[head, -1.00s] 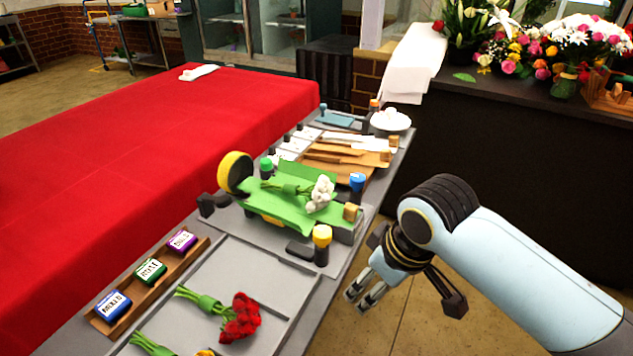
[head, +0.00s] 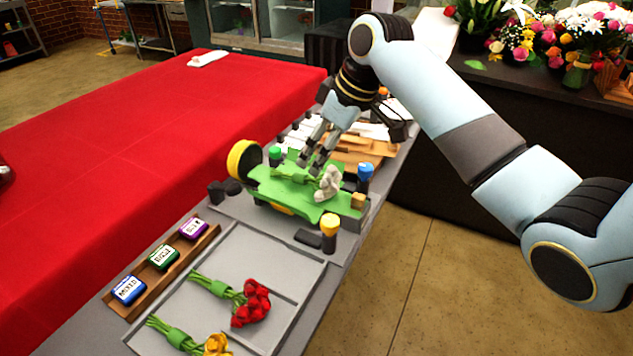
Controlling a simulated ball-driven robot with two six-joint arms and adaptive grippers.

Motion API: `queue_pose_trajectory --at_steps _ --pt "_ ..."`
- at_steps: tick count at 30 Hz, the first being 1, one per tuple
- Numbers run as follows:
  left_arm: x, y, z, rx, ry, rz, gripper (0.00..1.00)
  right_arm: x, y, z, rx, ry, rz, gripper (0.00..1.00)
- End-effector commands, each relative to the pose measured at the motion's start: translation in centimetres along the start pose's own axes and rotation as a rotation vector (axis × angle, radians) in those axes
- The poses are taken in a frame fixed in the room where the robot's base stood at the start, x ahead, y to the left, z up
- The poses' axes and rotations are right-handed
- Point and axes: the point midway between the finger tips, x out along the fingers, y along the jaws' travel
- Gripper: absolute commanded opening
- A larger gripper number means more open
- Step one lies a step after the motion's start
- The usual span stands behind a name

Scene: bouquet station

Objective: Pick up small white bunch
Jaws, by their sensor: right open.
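The small white bunch (head: 329,183) lies on the green wrapping bed (head: 283,194), its white blooms at the right and its green stems (head: 290,175) to the left. My right gripper (head: 309,168) is open, its fingers pointing down just above the stems, close to the blooms. Whether the fingers touch the stems I cannot tell. My left gripper is not in view.
A grey tray (head: 262,265) in front holds a red bunch (head: 250,303) and a yellow bunch (head: 215,345). A wooden rack (head: 209,235) holds three labelled blocks. Capped posts, blue (head: 365,173) and yellow (head: 329,230), stand beside the bed. A red-covered table (head: 150,150) is at the left.

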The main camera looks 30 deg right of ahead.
Motion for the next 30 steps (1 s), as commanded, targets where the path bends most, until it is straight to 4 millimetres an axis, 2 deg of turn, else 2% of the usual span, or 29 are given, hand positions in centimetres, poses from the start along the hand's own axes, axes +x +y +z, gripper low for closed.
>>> queue_pose_trajectory --at_steps 3,8,16,25,30 --pt "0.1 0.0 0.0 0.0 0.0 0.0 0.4 1.7 0.0 0.0 0.001 0.0 0.0 0.7" --pt "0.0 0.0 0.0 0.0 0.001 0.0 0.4 2.9 -0.2 0.0 0.001 0.0 0.0 0.7" --pt "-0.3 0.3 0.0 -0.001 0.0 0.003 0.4 6.9 -0.7 -0.1 0.001 -0.001 0.0 0.7" --pt "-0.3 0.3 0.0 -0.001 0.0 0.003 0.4 7.5 -0.7 -0.1 0.0 0.0 0.003 0.7" --pt "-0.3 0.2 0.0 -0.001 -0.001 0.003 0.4 7.5 -0.7 -0.1 0.0 0.0 0.003 0.49"
